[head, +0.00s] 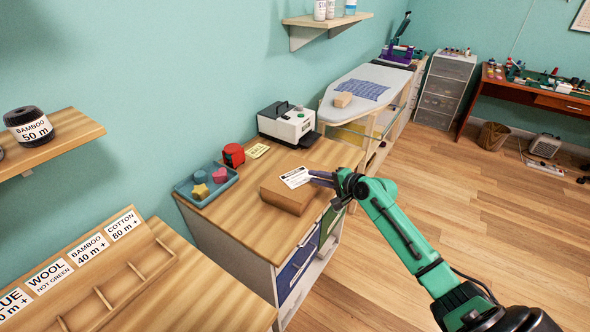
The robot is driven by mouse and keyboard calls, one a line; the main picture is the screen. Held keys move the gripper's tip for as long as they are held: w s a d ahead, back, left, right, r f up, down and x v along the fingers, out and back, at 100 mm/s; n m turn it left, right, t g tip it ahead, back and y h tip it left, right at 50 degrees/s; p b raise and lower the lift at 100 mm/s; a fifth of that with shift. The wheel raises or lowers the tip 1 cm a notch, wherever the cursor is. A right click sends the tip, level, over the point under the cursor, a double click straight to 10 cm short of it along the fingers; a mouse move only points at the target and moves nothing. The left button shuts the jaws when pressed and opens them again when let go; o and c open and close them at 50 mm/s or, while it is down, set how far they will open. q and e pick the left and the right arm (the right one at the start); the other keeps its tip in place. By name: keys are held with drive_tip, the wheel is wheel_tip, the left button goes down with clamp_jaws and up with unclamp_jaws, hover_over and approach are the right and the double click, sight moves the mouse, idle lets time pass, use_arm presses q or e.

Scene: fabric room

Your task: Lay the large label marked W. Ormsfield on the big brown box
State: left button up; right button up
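The big brown box (281,194) lies flat on the wooden top of the cabinet. A white label (296,178) with dark print is over the far part of the box top; its print is too small to read. My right gripper (316,178) reaches in from the right, with its fingertips at the label's right edge, and seems shut on it. I cannot tell whether the label touches the box or is held just above it. My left gripper is out of view.
On the same top are a blue tray (181,189) with small coloured shapes, a red object (234,154), a yellow note (257,151) and a label printer (288,125). An ironing board (345,105) with a small box (342,100) stands behind. Bare wood (225,212) lies left of the box.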

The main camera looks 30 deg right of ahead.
use_arm(q)
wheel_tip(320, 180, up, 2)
drive_tip(key=shift+p, duration=0.55)
use_arm(e)
drive_tip(key=v, duration=0.3)
